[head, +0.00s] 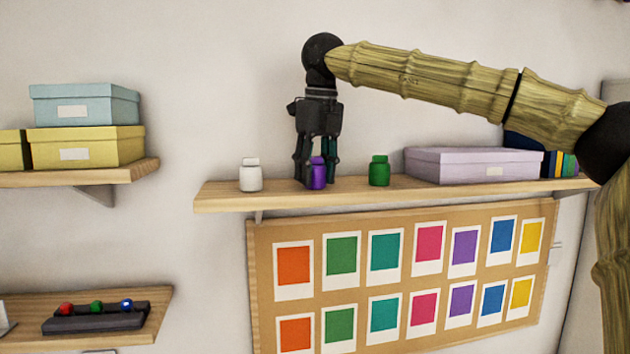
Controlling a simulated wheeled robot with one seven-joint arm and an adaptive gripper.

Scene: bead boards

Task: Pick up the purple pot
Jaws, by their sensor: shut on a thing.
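The purple pot (318,175) is a small lidded jar on the wooden wall shelf (400,195), between a white pot and a green pot. It looks upright, with its base at or very near the shelf top; I cannot tell whether there is a gap. My gripper (317,172) points straight down from above and is shut on the purple pot. The dark fingers hide part of the pot's left side and edges.
A white pot (250,175) stands to the left and a green pot (379,171) to the right, both close by. A lilac box (475,166) and books (563,165) lie further right. A colour swatch board (262,300) hangs below. Free air lies above the shelf's left part.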

